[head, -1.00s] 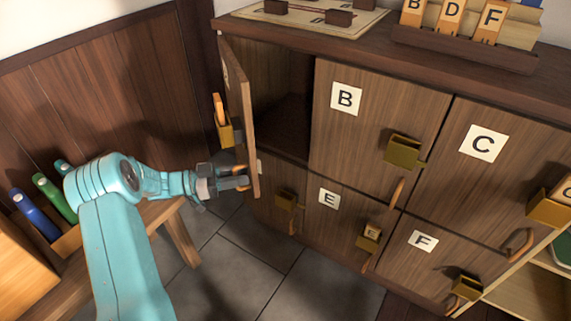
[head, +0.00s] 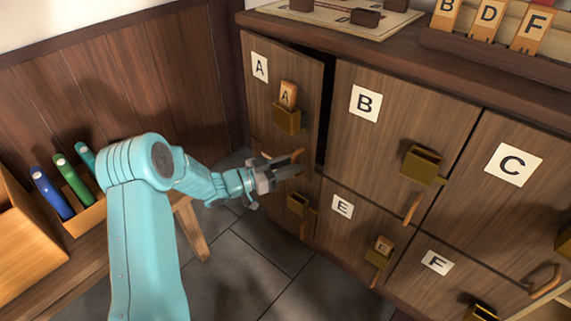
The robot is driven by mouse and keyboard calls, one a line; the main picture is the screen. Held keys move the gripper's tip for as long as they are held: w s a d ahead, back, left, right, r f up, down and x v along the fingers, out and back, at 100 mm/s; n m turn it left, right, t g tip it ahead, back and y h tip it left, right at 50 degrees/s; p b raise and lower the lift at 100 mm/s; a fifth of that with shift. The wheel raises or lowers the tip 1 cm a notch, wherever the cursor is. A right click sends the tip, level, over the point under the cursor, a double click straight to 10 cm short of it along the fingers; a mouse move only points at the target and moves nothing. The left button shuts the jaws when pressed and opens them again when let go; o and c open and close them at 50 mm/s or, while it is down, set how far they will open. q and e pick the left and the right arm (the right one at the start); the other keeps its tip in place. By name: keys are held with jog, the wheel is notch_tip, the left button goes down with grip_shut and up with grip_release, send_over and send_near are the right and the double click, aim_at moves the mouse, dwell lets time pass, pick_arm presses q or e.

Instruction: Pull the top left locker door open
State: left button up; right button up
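The top left locker door (head: 263,95), marked A, stands slightly ajar, with a dark gap along its right edge. It carries a brass holder (head: 287,120) with a wooden A tag (head: 288,95) in it. Its curved wooden handle (head: 297,155) is low on the door, near the right edge. My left gripper (head: 292,173) is right at this handle, its fingers overlapping the handle's lower side in the head view. I cannot tell whether the fingers are closed on it. My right gripper is out of view.
Grey floor tiles (head: 235,270) are free before the lockers.

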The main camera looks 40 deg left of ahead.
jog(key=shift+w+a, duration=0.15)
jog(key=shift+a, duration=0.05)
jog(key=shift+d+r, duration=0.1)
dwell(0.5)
